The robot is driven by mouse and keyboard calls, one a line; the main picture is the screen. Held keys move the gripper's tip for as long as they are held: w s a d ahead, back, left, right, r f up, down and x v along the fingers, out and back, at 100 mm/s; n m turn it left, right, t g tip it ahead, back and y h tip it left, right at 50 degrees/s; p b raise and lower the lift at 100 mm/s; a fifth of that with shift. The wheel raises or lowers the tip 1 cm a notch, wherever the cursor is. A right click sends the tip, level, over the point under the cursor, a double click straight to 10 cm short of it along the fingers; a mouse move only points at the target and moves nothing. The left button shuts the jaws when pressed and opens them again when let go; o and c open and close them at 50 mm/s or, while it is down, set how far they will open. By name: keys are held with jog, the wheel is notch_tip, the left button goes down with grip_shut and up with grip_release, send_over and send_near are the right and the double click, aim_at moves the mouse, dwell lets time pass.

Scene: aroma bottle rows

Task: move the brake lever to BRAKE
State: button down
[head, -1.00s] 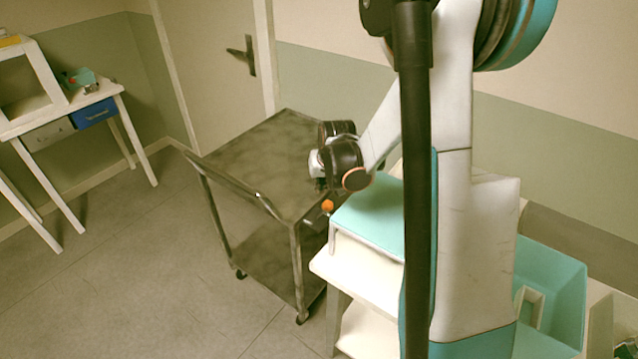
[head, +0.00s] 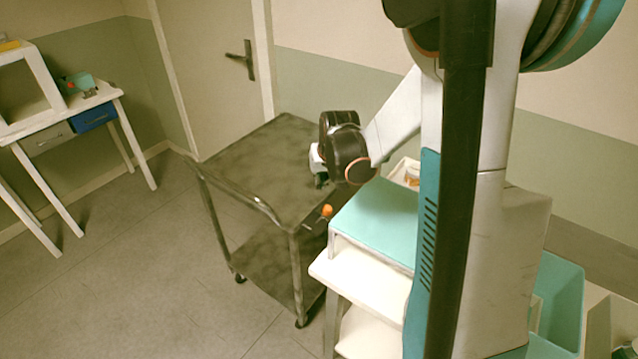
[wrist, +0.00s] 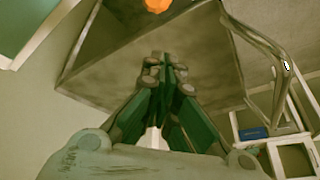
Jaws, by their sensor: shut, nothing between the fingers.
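The brake lever shows as an orange knob (head: 327,211) at the near right corner of the grey metal cart (head: 262,165). In the wrist view the knob (wrist: 157,5) is at the top edge, partly cut off. Its shaft and any BRAKE marking cannot be made out. My gripper (head: 320,183) is above the cart's right side, just above and slightly left of the knob in the head view, apart from it. In the wrist view its green fingers (wrist: 165,62) are together and empty, over the cart top.
A white stand with a teal top (head: 375,222) is close to the right of the knob. A teal bin (head: 560,300) is at the right. A white table with a blue drawer (head: 93,116) stands at the left. The cart top and the floor at left look clear.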

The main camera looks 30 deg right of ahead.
jog(key=v, duration=0.8)
jog(key=shift+r, duration=0.15)
